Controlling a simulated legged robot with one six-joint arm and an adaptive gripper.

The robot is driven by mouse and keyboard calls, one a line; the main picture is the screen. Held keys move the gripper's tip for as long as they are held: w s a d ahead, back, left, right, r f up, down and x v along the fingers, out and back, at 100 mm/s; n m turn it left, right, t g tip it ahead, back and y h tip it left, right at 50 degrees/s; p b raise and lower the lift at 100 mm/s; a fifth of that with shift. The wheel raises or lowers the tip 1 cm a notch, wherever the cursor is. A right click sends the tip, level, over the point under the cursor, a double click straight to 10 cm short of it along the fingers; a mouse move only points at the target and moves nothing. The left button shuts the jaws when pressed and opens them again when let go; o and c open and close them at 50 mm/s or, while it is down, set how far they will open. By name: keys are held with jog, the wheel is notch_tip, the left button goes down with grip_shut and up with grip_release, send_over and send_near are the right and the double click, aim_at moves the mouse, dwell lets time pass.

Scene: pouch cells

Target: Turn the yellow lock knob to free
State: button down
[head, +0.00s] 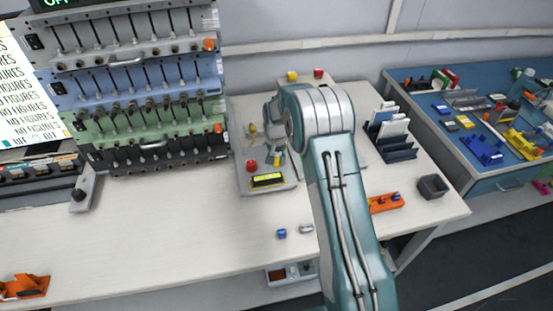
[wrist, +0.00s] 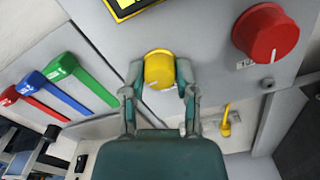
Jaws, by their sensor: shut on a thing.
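The yellow lock knob (wrist: 158,68) is round with a pale mark and sits on the grey panel of a device in the wrist view. My gripper (wrist: 158,80) is shut on it, with one finger on each side. In the head view my arm covers much of the device, and a bit of yellow (head: 277,161) shows beside my gripper's end. The fingers are hard to make out there. The knob's labels are not readable.
A large red knob (wrist: 266,34) stands right of the yellow one in the wrist view. Green (wrist: 80,80), blue (wrist: 55,95) and red (wrist: 32,108) levers lie to the left. A yellow-framed display (head: 268,180) is close by. The bench front left is largely clear.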

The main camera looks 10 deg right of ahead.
jog(key=n, duration=0.7)
jog(key=shift+f+n, duration=0.1)
jog(key=shift+n, duration=0.3)
jog(key=n, duration=0.4)
jog(key=shift+a, duration=0.1)
jog(key=shift+n, duration=1.8)
jog(key=shift+c, duration=1.8)
grip_release()
